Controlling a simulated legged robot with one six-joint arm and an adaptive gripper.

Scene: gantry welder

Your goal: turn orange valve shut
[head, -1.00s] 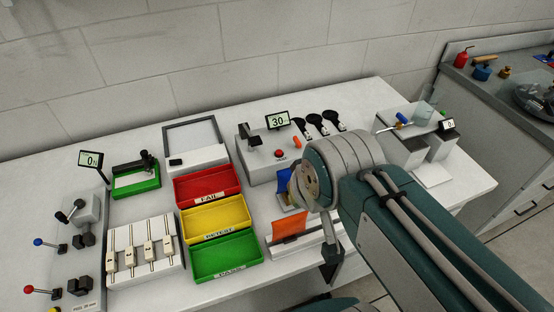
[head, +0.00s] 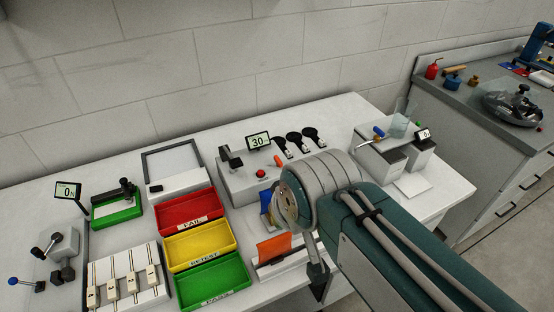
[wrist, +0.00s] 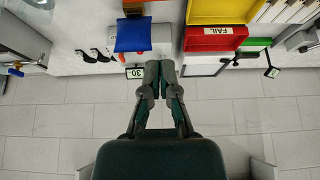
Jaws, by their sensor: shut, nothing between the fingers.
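A small orange handle (head: 278,160), which looks like the valve, sits at the front right of a white box (head: 240,180) with a "30" display (head: 258,141). My gripper (wrist: 160,64) shows in the wrist view with its two fingers together and nothing between them. The box's "30" display (wrist: 136,72) appears upside down just left of the fingertips.
Red (head: 190,212), yellow (head: 200,246) and green (head: 212,282) trays stand left of my arm. An orange panel (head: 274,248) stands in front of the box, and a blue pad (wrist: 132,35) lies near the fingers. Black round-headed tools (head: 294,140) sit right of the display.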

